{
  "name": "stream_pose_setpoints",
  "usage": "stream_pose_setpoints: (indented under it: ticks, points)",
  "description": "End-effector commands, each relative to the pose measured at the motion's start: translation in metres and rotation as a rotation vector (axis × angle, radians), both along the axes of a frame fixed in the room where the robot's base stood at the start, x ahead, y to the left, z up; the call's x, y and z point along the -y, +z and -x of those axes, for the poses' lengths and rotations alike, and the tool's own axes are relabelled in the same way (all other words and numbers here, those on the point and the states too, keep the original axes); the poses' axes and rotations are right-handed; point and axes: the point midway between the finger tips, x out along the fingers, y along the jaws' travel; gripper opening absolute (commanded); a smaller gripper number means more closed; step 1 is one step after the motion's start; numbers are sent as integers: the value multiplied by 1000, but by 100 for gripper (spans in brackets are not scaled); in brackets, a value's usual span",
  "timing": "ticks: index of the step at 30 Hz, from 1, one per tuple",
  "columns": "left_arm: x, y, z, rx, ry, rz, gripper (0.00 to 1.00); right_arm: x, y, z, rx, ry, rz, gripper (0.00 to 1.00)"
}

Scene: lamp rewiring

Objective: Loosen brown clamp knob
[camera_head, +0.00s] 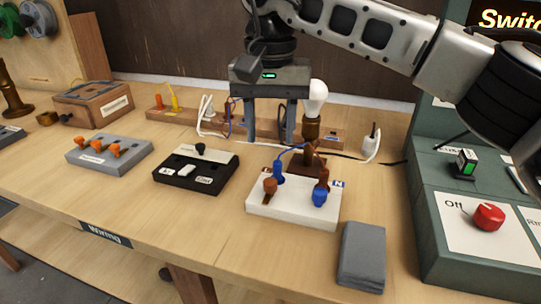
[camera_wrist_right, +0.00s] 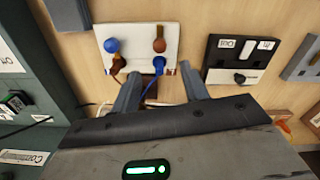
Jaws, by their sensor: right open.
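A white terminal block (camera_head: 292,212) on the bench carries two brown clamp knobs and two blue ones. One brown knob (camera_head: 270,186) is at its front left, and the other brown knob (camera_head: 323,177) is at its back right. Blue knobs stand at the back left (camera_head: 278,171) and front right (camera_head: 320,197). Both brown knobs, front (camera_wrist_right: 159,46) and back (camera_wrist_right: 118,62), show in the right wrist view. A blue wire (camera_head: 292,154) reaches the back-left blue knob. My right gripper (camera_head: 268,136) is open and empty, behind and above the block. My left gripper is out of view.
A lamp bulb (camera_head: 316,98) on a brown holder stands close beside my right gripper. A black switch box (camera_head: 190,182), a grey block with orange levers (camera_head: 105,158) and a grey pad (camera_head: 362,256) lie around. A green console (camera_head: 470,265) borders the right.

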Motion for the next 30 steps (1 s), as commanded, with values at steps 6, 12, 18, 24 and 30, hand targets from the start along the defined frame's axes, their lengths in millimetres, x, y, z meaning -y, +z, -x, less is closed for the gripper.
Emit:
stream_pose_setpoints:
  ticks: [6, 12, 18, 24, 30]
  points:
    - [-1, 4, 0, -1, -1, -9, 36, 0, 47, 0, 2, 0, -2, 45]
    - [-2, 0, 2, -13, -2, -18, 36, 0, 64, 0, 1, 1, 0, 45]
    - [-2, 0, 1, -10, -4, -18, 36, 0, 66, 0, 0, 1, -1, 45]
    - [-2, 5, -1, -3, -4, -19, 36, 0, 69, 0, 1, 1, -1, 45]
    - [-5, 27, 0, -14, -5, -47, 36, 0, 105, 0, 1, 1, -1, 45]
